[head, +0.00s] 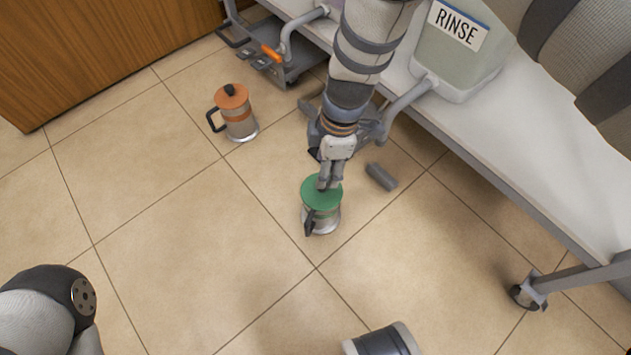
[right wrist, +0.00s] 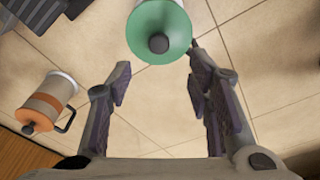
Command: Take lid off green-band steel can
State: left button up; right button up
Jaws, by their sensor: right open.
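The steel can (head: 327,221) stands upright on the tiled floor with its green lid (head: 315,200) on top. A dark handle shows on the can's near side. My right gripper (head: 326,184) reaches down from the top of the head view and overlaps the lid's far part. In the right wrist view the green lid (right wrist: 146,25) and its black knob (right wrist: 158,44) lie beyond the open fingertips (right wrist: 160,75), roughly centred between them. The fingers hold nothing. My left gripper is outside the frames.
An orange-lidded can (head: 239,123) with a black handle stands to the upper left. A grey cylinder (head: 381,176) lies on the floor right of the gripper. A white bench (head: 520,130) bears a container labelled RINSE (head: 445,62). Floor left of the green-lidded can is clear.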

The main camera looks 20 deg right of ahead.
aim_at(327, 199)
jog(key=f+b, duration=0.1)
jog(key=f, duration=0.2)
jog(key=f+b, duration=0.2)
jog(key=f, duration=0.1)
jog(key=f+b, duration=0.1)
jog(key=f, duration=0.2)
jog(key=shift+w+a, duration=0.15)
jog(key=shift+a, duration=0.1)
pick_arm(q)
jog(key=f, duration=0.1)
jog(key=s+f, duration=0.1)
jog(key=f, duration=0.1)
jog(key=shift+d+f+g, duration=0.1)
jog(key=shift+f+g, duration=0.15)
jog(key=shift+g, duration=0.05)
pick_arm(e)
jog(key=shift+r, duration=0.1)
jog(key=shift+c, duration=0.3)
jog(key=c, duration=1)
